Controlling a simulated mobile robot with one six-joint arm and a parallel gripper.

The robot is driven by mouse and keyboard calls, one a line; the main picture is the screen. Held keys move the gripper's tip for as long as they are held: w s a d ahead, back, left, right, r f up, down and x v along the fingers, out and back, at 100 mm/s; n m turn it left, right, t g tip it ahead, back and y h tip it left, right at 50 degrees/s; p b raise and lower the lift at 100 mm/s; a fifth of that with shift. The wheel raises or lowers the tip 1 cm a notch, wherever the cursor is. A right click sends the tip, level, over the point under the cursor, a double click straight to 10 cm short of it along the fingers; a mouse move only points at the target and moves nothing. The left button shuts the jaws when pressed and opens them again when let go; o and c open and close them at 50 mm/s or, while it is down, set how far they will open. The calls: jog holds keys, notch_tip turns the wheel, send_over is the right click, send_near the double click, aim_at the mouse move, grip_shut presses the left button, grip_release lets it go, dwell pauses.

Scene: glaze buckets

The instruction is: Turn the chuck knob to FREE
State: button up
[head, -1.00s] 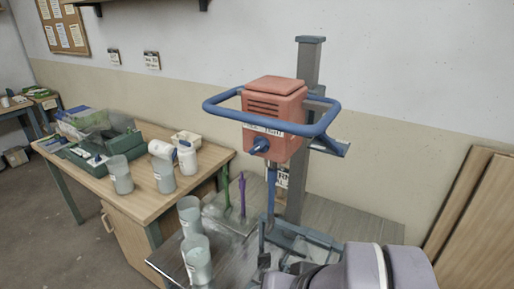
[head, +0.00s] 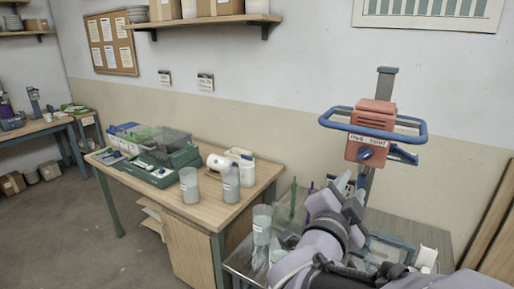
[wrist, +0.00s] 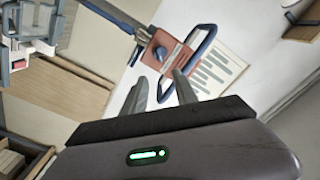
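The mixer head (head: 371,123) is a red box with a blue loop handle (head: 413,137), on a grey upright post at the right. The chuck knob (head: 366,154) is small and blue, on the front face below a white label; its pointing direction is too small to tell. In the wrist view the mixer head (wrist: 178,58) appears tilted, with the blue knob (wrist: 161,53) on its face beyond the fingers. My gripper (head: 352,191) is below and in front of the knob, apart from it. In the wrist view my gripper (wrist: 159,80) is open and empty.
Another bucket (head: 262,222) and upright green and purple tools stand beside my arm. Boards lean at the far right. The air before the mixer head is free.

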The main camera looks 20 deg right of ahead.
aim_at(365, 156)
jog(key=b+x, duration=0.2)
jog(key=x, duration=1.3)
jog(key=shift+b, duration=0.35)
jog(key=shift+a, duration=0.1)
jog(key=shift+r, duration=0.1)
jog(key=shift+c, duration=0.2)
grip_shut()
